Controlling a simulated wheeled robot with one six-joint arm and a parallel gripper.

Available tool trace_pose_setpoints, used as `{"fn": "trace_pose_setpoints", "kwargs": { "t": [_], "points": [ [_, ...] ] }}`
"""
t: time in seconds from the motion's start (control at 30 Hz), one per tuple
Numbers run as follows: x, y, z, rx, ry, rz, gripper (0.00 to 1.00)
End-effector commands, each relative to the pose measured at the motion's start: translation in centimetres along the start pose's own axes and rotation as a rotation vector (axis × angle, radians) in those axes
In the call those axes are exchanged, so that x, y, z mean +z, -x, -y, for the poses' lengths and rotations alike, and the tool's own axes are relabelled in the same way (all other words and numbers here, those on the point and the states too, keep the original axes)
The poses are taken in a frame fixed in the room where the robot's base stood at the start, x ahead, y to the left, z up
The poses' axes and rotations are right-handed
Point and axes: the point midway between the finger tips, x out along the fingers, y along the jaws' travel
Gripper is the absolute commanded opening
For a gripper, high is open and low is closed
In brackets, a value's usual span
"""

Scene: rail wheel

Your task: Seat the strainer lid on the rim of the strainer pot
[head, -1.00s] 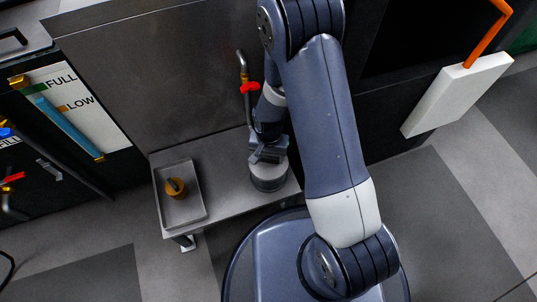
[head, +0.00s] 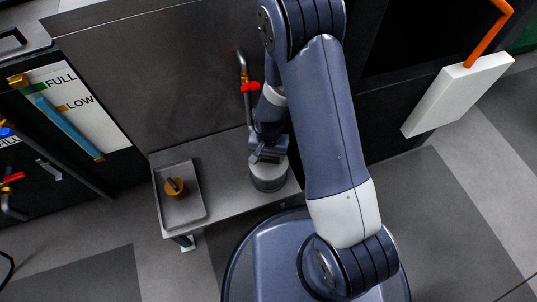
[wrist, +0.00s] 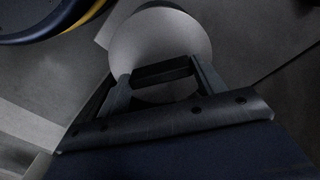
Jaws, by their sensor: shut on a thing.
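The strainer pot (head: 268,183) is a dark grey round vessel on the steel shelf, below my gripper in the head view. The strainer lid (head: 272,168) is a pale grey disc at the pot's top. In the wrist view the lid (wrist: 160,40) shows as a broad pale disc beyond the fingers. My gripper (head: 267,154) is shut on the lid, directly above the pot. Its fingers (wrist: 165,75) partly cover the lid. The contact between lid and rim is too small and hidden to tell whether it is fully flush.
A shallow grey tray (head: 199,205) stands on the shelf (head: 225,160) at left, holding an orange-brown round piece (head: 175,188) with a dark handle. A pipe with a red valve handle (head: 250,87) rises behind the pot. Bare shelf lies between tray and pot.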

Motion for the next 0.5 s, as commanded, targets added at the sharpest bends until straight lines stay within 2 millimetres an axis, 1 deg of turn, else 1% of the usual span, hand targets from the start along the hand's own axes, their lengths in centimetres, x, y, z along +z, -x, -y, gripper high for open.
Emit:
{"fn": "trace_pose_setpoints", "kwargs": {
  "t": [0.03, 0.07, 0.33, 0.5],
  "points": [
    [-0.01, 0.03, 0.00, 0.000, 0.000, 0.000, 0.35],
    [-0.01, 0.03, 0.00, 0.000, 0.000, 0.000, 0.68],
    [0.00, 0.02, 0.00, 0.000, 0.000, 0.000, 0.90],
    [0.00, 0.01, 0.00, 0.000, 0.000, 0.000, 0.91]
  ]
}}
